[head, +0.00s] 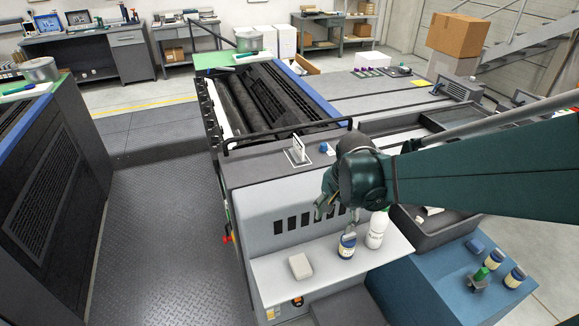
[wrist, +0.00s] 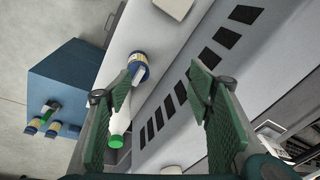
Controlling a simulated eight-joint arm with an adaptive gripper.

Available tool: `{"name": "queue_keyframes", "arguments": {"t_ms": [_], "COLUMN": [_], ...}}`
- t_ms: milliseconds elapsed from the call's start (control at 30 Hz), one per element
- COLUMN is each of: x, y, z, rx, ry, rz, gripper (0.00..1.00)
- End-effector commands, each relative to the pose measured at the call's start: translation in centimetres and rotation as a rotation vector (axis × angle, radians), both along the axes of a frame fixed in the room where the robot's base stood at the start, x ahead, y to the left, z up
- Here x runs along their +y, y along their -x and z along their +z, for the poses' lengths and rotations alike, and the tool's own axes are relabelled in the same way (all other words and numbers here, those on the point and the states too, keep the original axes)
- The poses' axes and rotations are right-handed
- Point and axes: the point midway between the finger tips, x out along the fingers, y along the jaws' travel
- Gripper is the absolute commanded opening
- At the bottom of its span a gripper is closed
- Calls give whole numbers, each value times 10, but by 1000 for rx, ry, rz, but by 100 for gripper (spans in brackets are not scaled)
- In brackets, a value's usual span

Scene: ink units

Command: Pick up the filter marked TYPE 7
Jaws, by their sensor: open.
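Several small dark-blue canisters with pale or yellowish bands could be the filters; no TYPE 7 mark is readable. One canister (head: 347,246) stands on the pale shelf below my gripper; it also shows in the wrist view (wrist: 139,66), beyond the left finger's tip. Others stand on the blue cabinet at the right, including one canister (head: 515,278) near its right edge and another canister (head: 497,257) behind it. My gripper (head: 336,217) is open, its green fingers wide apart in the wrist view (wrist: 162,85), with nothing held between them.
A white bottle (head: 376,231) with a green cap stands right beside the shelf canister. A pale block (head: 300,266) lies on the shelf's left part. The blue cabinet (head: 425,290) also bears a green-topped item (head: 480,276). The press's slotted front panel (head: 270,226) rises behind the shelf.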

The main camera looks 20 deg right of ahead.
Motion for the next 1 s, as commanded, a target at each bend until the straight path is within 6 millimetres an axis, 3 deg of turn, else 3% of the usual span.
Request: {"name": "queue_keyframes", "arguments": {"t_ms": [633,1000], "x": [-66,-78], "y": [-7,-4], "z": [-91,-112], "rx": [147,180], "ry": [-91,-106], "rz": [-428,-523], "gripper": [52,52]}}
